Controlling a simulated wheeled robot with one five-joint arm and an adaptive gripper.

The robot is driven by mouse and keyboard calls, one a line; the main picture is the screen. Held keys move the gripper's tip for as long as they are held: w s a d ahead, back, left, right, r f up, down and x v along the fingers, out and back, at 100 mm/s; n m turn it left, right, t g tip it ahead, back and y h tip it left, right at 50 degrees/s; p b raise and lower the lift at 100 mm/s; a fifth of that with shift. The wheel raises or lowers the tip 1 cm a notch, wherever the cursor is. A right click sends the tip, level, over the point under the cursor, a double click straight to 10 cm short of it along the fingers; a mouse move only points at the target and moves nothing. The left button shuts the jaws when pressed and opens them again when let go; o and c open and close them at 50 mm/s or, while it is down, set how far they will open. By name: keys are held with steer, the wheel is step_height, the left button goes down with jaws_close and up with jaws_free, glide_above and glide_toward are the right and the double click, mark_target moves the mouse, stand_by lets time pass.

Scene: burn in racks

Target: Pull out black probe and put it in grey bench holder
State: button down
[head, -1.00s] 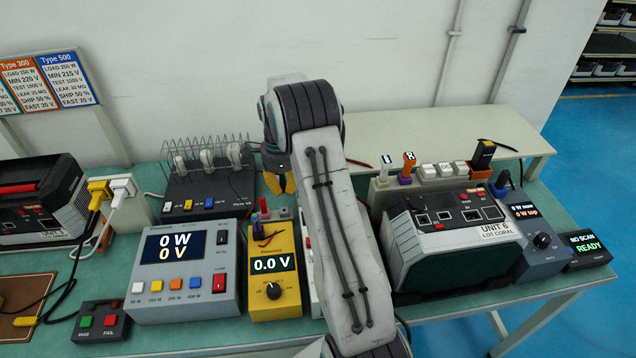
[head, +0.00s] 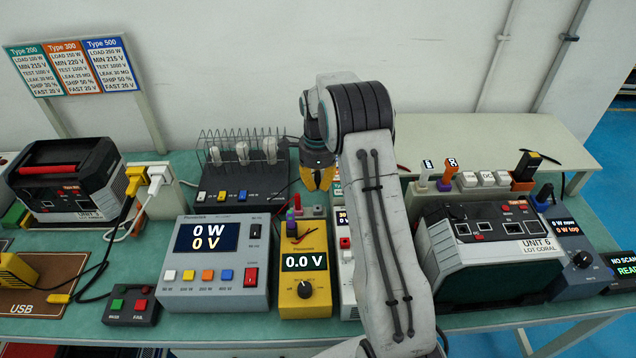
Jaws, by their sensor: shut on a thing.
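My gripper (head: 318,178), with yellow fingertips, is shut above and behind the yellow meter (head: 305,262). It is shut on the black probe, which is mostly hidden by the fingers; a thin dark lead shows just left of them. The grey bench holder (head: 317,212) appears to be the small grey block behind the yellow meter, just below my fingertips in the picture. A purple piece and a red piece show at its left side. I cannot tell whether the probe touches the holder.
A grey load box (head: 215,262) stands left of the meter, and a black wire rack (head: 240,185) stands behind it. Unit 6 (head: 490,250) stands right of my arm, with a socket strip (head: 470,183) behind it. My arm hides part of the white-fronted instrument beside the meter.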

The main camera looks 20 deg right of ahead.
steer(key=shift+f, duration=0.15)
steer(key=shift+f+b, duration=2.05)
steer(key=shift+f, duration=0.7)
steer(key=c, duration=1.9)
jaws_free()
jaws_close()
steer(key=shift+f+b, duration=0.45)
steer(key=shift+f, duration=0.2)
